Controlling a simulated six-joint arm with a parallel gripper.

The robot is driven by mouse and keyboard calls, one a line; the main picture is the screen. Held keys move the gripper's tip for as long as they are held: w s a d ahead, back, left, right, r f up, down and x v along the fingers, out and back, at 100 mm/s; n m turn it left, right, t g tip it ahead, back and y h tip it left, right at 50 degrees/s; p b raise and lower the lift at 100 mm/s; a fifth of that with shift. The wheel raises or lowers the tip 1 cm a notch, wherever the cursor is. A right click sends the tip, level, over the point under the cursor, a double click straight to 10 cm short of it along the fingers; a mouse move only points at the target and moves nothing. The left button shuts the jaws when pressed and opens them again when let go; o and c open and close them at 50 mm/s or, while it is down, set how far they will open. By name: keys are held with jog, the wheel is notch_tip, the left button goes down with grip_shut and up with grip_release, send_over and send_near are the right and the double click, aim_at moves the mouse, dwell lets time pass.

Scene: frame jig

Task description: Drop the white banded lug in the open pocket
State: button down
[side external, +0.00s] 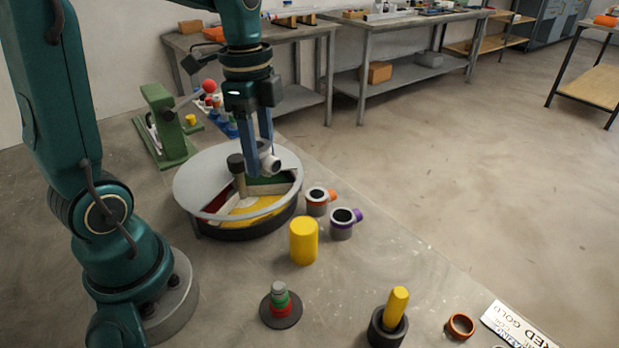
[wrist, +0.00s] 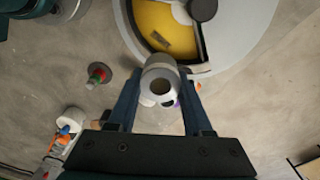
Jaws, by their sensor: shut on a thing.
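The white banded lug (side external: 268,162), a grey ring with a white stub at its side, is held between the fingers of my gripper (side external: 262,150). It also shows in the wrist view (wrist: 160,75), open end facing the camera. The round jig has a grey top plate (side external: 200,177) over a dark base, with a dark knob (side external: 237,164) on a post. A cut-out in the plate shows red, green and yellow sections. The lug is over the jig's right side in the side view; its exact height is unclear. The yellow section (wrist: 160,22) lies ahead of it in the wrist view.
Orange-banded (side external: 317,203) and purple-banded (side external: 341,225) lugs stand right of the jig. A yellow cylinder (side external: 303,241), a ringed peg (side external: 280,306), a dark holder with a yellow rod (side external: 396,308) and an orange ring (side external: 460,326) are nearer. A green stand (side external: 163,120) is behind.

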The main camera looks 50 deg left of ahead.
jog(key=shift+s+a+f, duration=0.1)
jog(key=shift+a+f, duration=0.5)
jog(key=shift+f, duration=0.75)
jog(key=shift+a+f, duration=0.6)
jog(key=shift+f, duration=0.7)
jog(key=shift+s+a+f, duration=0.1)
jog(key=shift+a+f, duration=0.5)
jog(key=shift+f, duration=0.75)
jog(key=shift+f, duration=0.1)
jog(key=shift+f, duration=1.05)
jog(key=shift+c, duration=0.4)
grip_release()
